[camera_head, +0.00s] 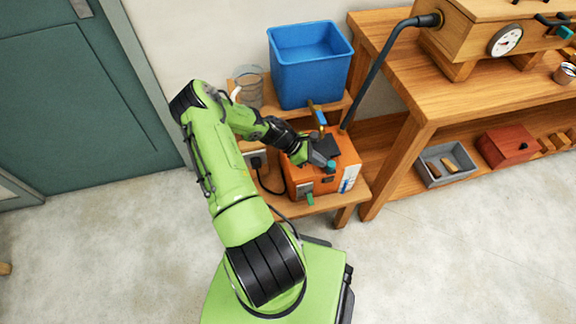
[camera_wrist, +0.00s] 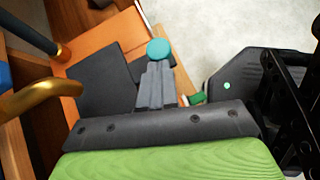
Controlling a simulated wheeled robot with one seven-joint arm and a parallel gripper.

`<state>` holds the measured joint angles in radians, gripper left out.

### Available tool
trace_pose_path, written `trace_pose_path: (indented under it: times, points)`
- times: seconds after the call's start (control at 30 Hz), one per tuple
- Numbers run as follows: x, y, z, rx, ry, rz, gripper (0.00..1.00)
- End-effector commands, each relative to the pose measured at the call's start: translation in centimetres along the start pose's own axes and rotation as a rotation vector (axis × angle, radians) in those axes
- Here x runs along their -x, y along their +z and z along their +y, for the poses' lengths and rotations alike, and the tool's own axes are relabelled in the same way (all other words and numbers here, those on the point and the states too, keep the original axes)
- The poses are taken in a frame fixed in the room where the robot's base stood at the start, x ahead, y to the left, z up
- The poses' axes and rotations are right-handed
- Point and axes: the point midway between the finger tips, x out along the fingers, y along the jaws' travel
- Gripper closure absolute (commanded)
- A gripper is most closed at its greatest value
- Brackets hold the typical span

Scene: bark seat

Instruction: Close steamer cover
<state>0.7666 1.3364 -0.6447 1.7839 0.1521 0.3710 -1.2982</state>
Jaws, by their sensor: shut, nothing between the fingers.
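The steamer is an orange box (camera_head: 346,162) on a small wooden stand, and its orange top also shows in the wrist view (camera_wrist: 93,51). A dark square cover (camera_head: 328,146) is at its top and shows as a dark panel in the wrist view (camera_wrist: 108,80). I cannot tell whether it is fully seated. My gripper (camera_head: 322,163) is over the front of the box, its grey fingers together and empty in the wrist view (camera_wrist: 155,75). A round teal knob (camera_wrist: 158,49) appears just past the fingertips. I cannot tell whether they touch.
A blue bin (camera_head: 310,65) and a clear container (camera_head: 249,87) stand behind the steamer. A dark hose (camera_head: 375,75) and a brass pipe (camera_wrist: 40,98) rise beside the cover. A wooden workbench (camera_head: 420,100) stands at right. The floor in front is clear.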

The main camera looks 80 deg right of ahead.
Motion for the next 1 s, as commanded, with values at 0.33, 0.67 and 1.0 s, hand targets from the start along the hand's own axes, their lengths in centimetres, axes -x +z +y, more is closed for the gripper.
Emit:
trace_pose_path:
  times: [0.33,0.67,1.0]
  points:
    - [-0.3,0.5,0.1,-0.008,0.001,-0.014,1.00]
    - [5.7,-2.1,-0.7,-0.004,0.008,-0.005,1.00]
    - [12.3,-2.3,-0.8,-0.002,0.003,-0.005,1.00]
